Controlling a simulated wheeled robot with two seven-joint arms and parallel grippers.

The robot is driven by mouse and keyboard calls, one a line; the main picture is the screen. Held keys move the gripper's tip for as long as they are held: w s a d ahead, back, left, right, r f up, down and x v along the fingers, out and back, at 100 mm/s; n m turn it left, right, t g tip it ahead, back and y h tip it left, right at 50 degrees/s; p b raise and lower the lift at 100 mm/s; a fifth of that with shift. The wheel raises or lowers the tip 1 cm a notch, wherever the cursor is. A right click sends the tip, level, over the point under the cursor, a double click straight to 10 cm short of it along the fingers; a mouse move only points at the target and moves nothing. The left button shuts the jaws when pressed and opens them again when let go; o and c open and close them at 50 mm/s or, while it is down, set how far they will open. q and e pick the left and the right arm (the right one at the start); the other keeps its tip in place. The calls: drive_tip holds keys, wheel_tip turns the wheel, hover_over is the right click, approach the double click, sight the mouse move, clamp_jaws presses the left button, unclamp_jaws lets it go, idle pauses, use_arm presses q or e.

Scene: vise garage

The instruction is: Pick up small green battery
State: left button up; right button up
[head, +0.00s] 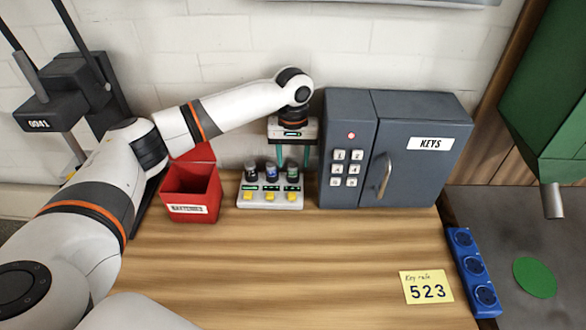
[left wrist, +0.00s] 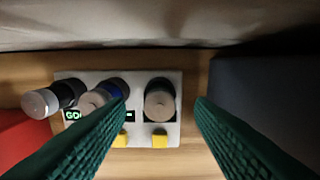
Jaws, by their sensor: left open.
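The small green battery (head: 292,173) stands upright at the right end of a white holder (head: 270,204), with a dark band and a green band. A blue battery (head: 271,172) and a dark battery (head: 251,171) stand to its left. My left gripper (head: 293,160) points down over the right battery, open, with its green fingers apart. In the left wrist view the right battery (left wrist: 160,101) shows between the open fingers, with gaps on both sides. The left finger partly covers the middle battery (left wrist: 97,99). My right gripper is not in view.
A red bin (head: 192,190) with a paper label stands left of the holder. A grey key cabinet (head: 420,170) stands close on the right. The wall is just behind. A yellow note (head: 427,287) and blue socket strip (head: 473,271) lie front right. The middle of the table is clear.

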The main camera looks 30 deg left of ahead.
use_arm(q)
drive_tip(key=shift+f, duration=1.2)
clamp_jaws()
drive_tip(key=shift+r, duration=0.1)
